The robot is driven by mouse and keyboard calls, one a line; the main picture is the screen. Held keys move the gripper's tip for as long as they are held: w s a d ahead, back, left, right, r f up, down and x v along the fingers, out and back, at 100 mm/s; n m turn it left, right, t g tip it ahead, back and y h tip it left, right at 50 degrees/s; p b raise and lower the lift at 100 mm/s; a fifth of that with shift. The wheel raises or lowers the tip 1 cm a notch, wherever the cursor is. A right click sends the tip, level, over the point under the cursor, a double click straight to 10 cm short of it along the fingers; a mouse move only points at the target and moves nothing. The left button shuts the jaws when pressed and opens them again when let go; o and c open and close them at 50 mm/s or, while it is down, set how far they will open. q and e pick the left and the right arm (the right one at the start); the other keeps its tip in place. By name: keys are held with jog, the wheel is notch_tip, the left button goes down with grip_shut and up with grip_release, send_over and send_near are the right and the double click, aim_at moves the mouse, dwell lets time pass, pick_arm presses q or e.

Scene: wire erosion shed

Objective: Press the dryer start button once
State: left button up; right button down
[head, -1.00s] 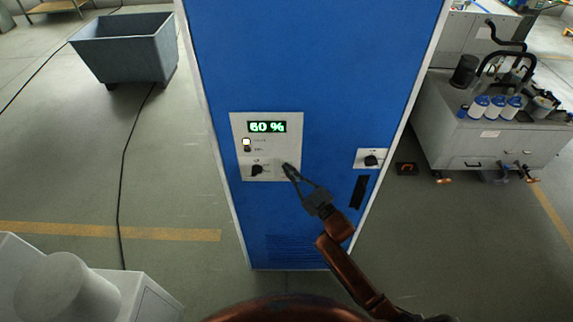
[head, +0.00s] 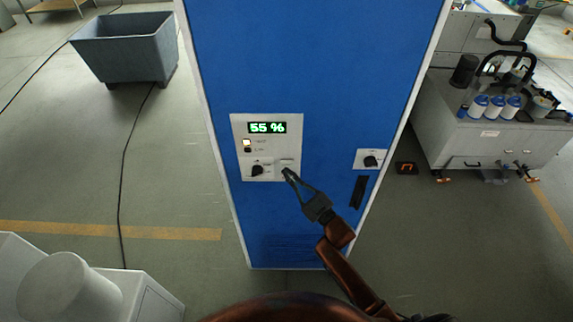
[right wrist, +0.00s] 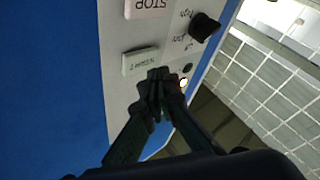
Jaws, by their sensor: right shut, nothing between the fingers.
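The dryer is a tall blue cabinet (head: 330,90) with a white control panel (head: 238,122). Its green display (head: 267,128) reads 55 %. My right gripper (head: 285,171) is shut and empty, its tips at the panel's lower right. In the right wrist view, the shut fingertips (right wrist: 158,76) are just beside a pale rectangular button (right wrist: 139,62) with a small upside-down label I cannot read surely. Whether they touch it is unclear. A STOP button (right wrist: 147,8) is at that view's top edge. My left gripper is not in view.
The panel has a black knob (head: 257,170) and a yellowish lit lamp (head: 247,142). A second small plate with a knob (head: 370,161) is on the cabinet's right. A grey bin (head: 125,50) stands left and a machine cart (head: 485,140) right.

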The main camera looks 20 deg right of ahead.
jog(key=shift+s+a+p, duration=0.2)
jog(key=shift+s+p, duration=0.05)
jog(key=shift+s, duration=0.55)
jog(key=shift+s+a+p, duration=0.25)
jog(key=shift+s+p, duration=0.05)
jog(key=shift+s, duration=0.45)
jog(key=shift+s+a+p, duration=0.2)
jog(key=shift+s+p, duration=0.05)
jog(key=shift+s, duration=0.55)
